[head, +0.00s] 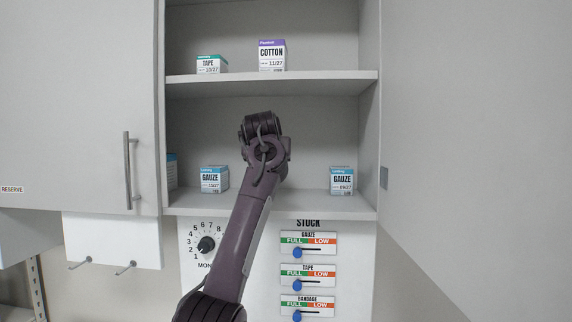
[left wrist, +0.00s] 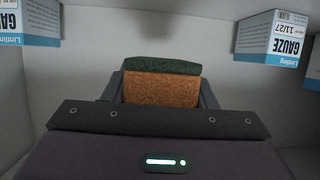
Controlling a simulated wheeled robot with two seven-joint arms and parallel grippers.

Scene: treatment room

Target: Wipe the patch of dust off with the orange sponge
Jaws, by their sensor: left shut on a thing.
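The orange sponge (left wrist: 160,90), with a dark green layer (left wrist: 162,66) along its far side, is between the fingers of my left gripper (left wrist: 161,84). The gripper is shut on it. In the head view my left arm reaches up into the lower open compartment of the wall cabinet. Its wrist hides the gripper and sponge there. No patch of dust can be made out clearly; a faint darker area shows beyond the sponge in the left wrist view. My right gripper is not in view.
Gauze boxes stand on the lower shelf (head: 300,203), one to the left (head: 214,180) and one to the right (head: 341,181) of my arm. The upper shelf (head: 310,84) holds a tape box (head: 211,64) and a cotton box (head: 272,55). A closed door (head: 80,100) is at left.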

